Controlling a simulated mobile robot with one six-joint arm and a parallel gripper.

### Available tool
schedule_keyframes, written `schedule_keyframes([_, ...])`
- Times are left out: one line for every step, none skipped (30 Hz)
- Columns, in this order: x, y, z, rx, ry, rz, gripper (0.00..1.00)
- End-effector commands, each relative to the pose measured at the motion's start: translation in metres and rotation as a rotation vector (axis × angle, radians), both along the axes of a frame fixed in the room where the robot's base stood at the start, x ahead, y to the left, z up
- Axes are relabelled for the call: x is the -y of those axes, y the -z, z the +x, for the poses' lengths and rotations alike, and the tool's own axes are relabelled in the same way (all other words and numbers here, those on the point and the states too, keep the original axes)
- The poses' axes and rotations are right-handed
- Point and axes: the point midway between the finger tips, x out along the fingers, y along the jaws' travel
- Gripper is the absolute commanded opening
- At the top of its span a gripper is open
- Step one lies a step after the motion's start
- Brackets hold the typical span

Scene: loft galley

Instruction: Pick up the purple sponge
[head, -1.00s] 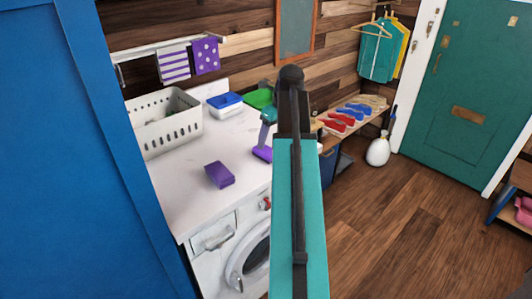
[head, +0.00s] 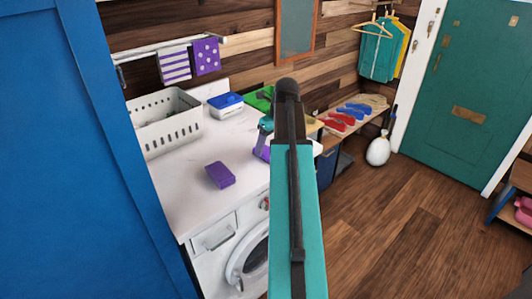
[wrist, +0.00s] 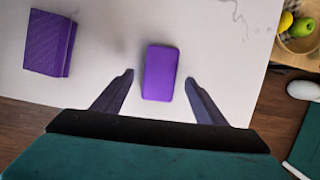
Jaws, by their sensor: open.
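The purple sponge (wrist: 161,73), a smooth block with rounded corners, lies flat on the white counter. In the wrist view it shows between the two fingertips of my gripper (wrist: 159,78), with a gap on each side. My gripper is open and empty, pointing down at it. In the head view the sponge (head: 262,155) is mostly hidden behind my arm and fingers. A second purple block (wrist: 48,43), boxier and with a ridged face, lies to the left; it also shows in the head view (head: 220,175), well clear of my gripper.
A white perforated basket (head: 168,125), a blue-lidded container (head: 225,104) and a green item (head: 260,97) stand behind on the counter (head: 185,195). A bowl with fruit (wrist: 300,45) is at the right in the wrist view. A blue panel (head: 70,150) stands close on the left.

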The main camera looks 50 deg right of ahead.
Motion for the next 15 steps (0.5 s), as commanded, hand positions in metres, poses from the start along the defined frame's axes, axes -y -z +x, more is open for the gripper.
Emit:
schedule_keyframes([0.000,0.003,0.002,-0.001,0.000,0.001,0.66])
schedule_keyframes([-0.001,0.006,0.002,-0.001,0.000,0.001,0.66])
schedule_keyframes([0.000,0.010,0.004,-0.002,0.000,0.001,0.66])
schedule_keyframes([0.000,0.013,0.004,-0.002,0.000,0.001,0.66])
schedule_keyframes([0.000,0.016,0.005,-0.001,0.000,0.001,0.66])
schedule_keyframes([0.000,0.019,0.006,-0.001,0.001,0.000,0.66])
schedule_keyframes([0.000,0.021,0.007,-0.001,0.001,0.000,0.66])
schedule_keyframes([0.000,0.022,0.007,-0.001,0.001,0.000,0.66])
schedule_keyframes([0.000,0.024,0.007,-0.001,0.001,0.000,0.66])
schedule_keyframes([0.000,0.026,0.008,-0.001,0.001,0.000,0.66])
schedule_keyframes([0.000,0.027,0.008,-0.001,0.001,0.000,0.66])
schedule_keyframes([0.000,0.027,0.008,-0.001,0.001,0.000,0.66])
schedule_keyframes([0.000,0.028,0.008,0.000,0.001,0.000,0.66])
schedule_keyframes([0.000,0.028,0.008,0.000,0.001,-0.001,0.66])
schedule_keyframes([0.000,0.028,0.008,0.000,0.001,-0.001,0.66])
